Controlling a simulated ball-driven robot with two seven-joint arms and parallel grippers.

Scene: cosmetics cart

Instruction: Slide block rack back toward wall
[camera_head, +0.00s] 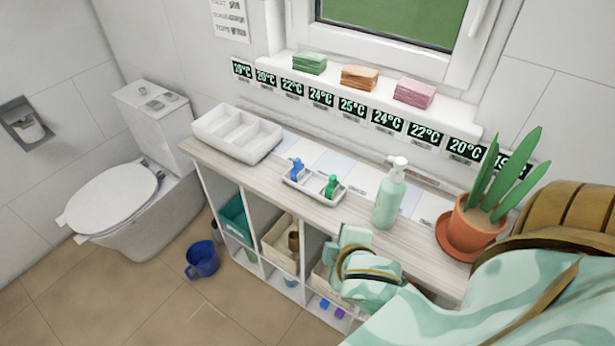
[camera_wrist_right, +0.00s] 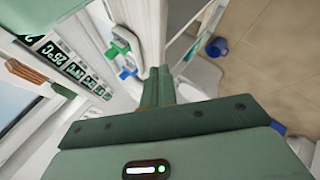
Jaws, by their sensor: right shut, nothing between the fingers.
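The block rack is a small white tray (camera_head: 302,187) on the wooden-topped cart, holding a blue piece (camera_head: 297,169) and a green piece (camera_head: 332,185). In the right wrist view the rack (camera_wrist_right: 128,38) shows beyond the fingers, with its green piece (camera_wrist_right: 116,51) and blue piece (camera_wrist_right: 126,73). My right gripper (camera_head: 350,235) is shut and empty at the cart's front edge, near the rack's green-piece end. My left gripper is not in view.
A white divided tray (camera_head: 238,148) stands left of the rack. A pump bottle (camera_head: 388,195) stands to its right, with a potted plant (camera_head: 473,220) beyond. Pale sheets lie behind the rack toward the wall. A blue mug (camera_head: 202,259) is on the floor.

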